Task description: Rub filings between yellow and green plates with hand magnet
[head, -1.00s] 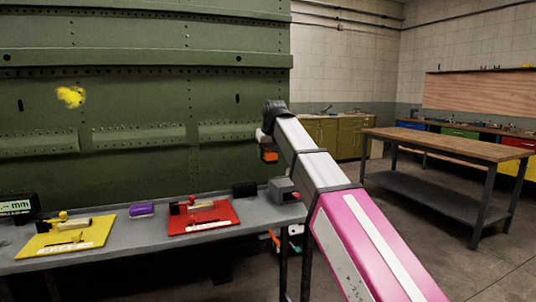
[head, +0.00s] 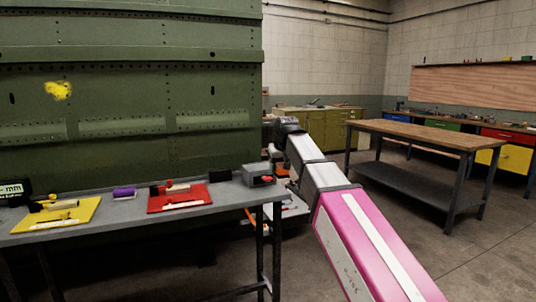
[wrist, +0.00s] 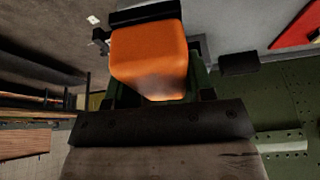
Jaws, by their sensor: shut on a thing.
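My gripper (wrist: 158,92) is shut on an orange block with rounded edges (wrist: 150,60), which fills the middle of the wrist view. I cannot tell for sure that it is the hand magnet. In the head view my arm's end is beyond the right end of the grey bench, and the block is hidden there. A yellow plate (head: 82,215) with small parts on it lies on the bench at left. No green plate and no filings can be made out.
A red plate (head: 178,206), a purple block (head: 124,193) and a grey box (head: 259,176) with a red knob sit on the grey bench (head: 130,231). A green riveted panel (head: 130,70) stands behind it. A wooden-topped table (head: 425,133) stands at right, with open floor before it.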

